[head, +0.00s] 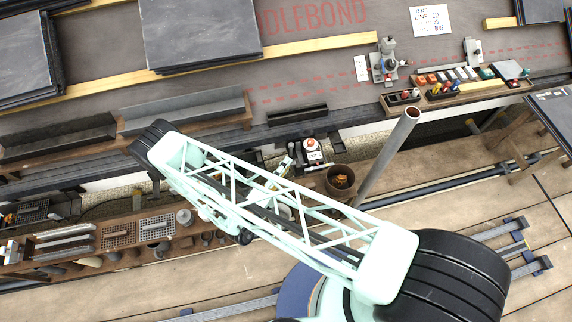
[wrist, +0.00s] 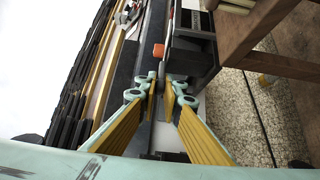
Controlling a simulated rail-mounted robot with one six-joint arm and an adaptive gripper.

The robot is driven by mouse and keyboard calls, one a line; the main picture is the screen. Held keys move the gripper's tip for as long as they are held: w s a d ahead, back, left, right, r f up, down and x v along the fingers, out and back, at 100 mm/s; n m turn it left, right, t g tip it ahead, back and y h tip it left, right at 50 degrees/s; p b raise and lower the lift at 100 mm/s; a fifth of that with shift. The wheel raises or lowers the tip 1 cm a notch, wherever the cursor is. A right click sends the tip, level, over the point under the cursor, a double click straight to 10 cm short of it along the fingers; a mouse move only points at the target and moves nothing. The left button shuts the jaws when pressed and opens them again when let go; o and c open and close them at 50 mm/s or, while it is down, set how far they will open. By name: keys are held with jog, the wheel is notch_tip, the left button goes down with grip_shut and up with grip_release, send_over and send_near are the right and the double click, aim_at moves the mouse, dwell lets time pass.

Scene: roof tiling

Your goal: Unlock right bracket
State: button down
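In the wrist view, my gripper (wrist: 161,86) shows two mint fingers with yellow inner pads, converging over a dark rail (wrist: 152,62). A narrow gap lies between the tips, with dark material in or behind it. I cannot tell whether they touch or pinch it. A small orange-red piece (wrist: 158,50) sits on the rail just beyond the fingertips; whether it belongs to the right bracket is unclear. I cannot make out the right bracket for certain in either view. In the head view, my lattice arm link hides part of the bench, and my gripper cannot be made out clearly.
In the wrist view, a brown wooden frame (wrist: 245,35) stands close on the right above pebbly ground. Dark stacked tiles (wrist: 80,75) line the left. In the head view, a slanted grey pole (head: 388,158) and a brown bucket (head: 340,181) stand right of my arm.

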aim_at(295, 162)
jog(key=shift+r+p, duration=0.2)
jog(key=shift+p, duration=0.25)
jog(key=r+m+g+y+p, duration=0.1)
jog(key=m+p, duration=0.1)
jog(key=p, duration=0.1)
jog(key=shift+d+r+g+y+p, duration=0.15)
jog(key=shift+g+y+p, duration=0.15)
jog(key=shift+g+p, duration=0.1)
jog(key=m+g+y+p, duration=0.1)
jog(key=p, duration=0.2)
jog(key=r+m+y+p, duration=0.1)
jog(key=y+p, duration=0.1)
jog(key=shift+d+r+m+g+p, duration=0.15)
jog(key=shift+d+m+g+p, duration=0.25)
jog(key=shift+w+d+r+m+g+y+p, duration=0.15)
jog(key=shift+d+m+g+y+p, duration=0.2)
jog(key=shift+y+p, duration=0.5)
jog(key=shift+d+r+m+g+y+p, duration=0.15)
jog(key=shift+m+y+p, duration=0.35)
jog(key=shift+p, duration=0.7)
jog(key=shift+w+d+r+m+g+y+p, duration=0.1)
jog(key=shift+d+m+g+y+p, duration=0.2)
jog(key=shift+y+p, duration=0.6)
jog(key=shift+d+m+y+p, duration=0.4)
jog(key=shift+m+y+p, duration=0.25)
jog(key=shift+y+p, duration=0.4)
jog(key=shift+w+d+m+g+y+p, duration=0.15)
jog(key=shift+m+g+y+p, duration=0.15)
jog(key=shift+y+p, duration=0.25)
